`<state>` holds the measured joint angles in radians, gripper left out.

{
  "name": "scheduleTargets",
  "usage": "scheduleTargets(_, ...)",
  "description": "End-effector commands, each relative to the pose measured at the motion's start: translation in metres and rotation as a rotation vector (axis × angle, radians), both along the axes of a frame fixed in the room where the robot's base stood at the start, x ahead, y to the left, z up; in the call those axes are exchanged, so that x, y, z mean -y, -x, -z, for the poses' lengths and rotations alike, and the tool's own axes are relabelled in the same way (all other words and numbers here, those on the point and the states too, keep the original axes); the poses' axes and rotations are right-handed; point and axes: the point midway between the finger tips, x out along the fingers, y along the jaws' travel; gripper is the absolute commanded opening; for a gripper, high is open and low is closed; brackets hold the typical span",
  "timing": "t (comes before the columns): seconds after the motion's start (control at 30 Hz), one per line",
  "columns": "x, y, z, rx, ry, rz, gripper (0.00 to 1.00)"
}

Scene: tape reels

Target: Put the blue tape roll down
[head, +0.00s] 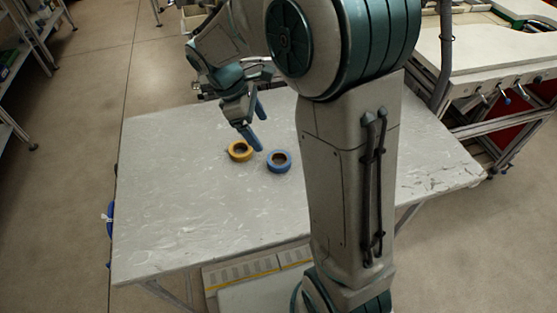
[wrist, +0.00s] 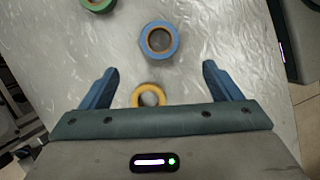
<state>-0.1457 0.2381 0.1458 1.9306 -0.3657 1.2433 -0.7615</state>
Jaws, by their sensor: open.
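The blue tape roll (head: 280,169) lies flat on the grey table, just right of the yellow roll. In the wrist view the blue roll (wrist: 174,45) is beyond the fingertips, near the upper middle. The yellow tape roll (head: 240,157) also lies flat; in the wrist view the yellow roll (wrist: 148,87) shows between the fingers, partly cut off by the gripper body. My gripper (head: 260,130) is open and empty above the table, close to both rolls. Its two blue fingers are wide apart in the wrist view (wrist: 160,67).
A green tape roll (wrist: 97,7) sits at the wrist view's top edge; I cannot see it in the head view. The table (head: 180,200) is clear at its left and front. A white workbench (head: 480,60) stands at the right, shelves (head: 25,50) at the far left.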

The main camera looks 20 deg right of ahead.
Motion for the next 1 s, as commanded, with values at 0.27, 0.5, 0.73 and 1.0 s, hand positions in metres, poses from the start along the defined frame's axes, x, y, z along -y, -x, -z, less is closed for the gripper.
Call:
scheduleTargets(0.27, 0.020, 0.008, 0.049, -0.003, 0.001, 0.004, 0.85)
scheduleTargets(0.5, 0.026, 0.010, 0.065, 0.000, 0.000, 0.004, 0.85)
scheduleTargets(0.73, 0.039, 0.014, 0.097, -0.002, 0.001, 0.005, 0.85)
scheduleTargets(1.0, 0.043, 0.016, 0.108, 0.001, -0.002, 0.004, 0.85)
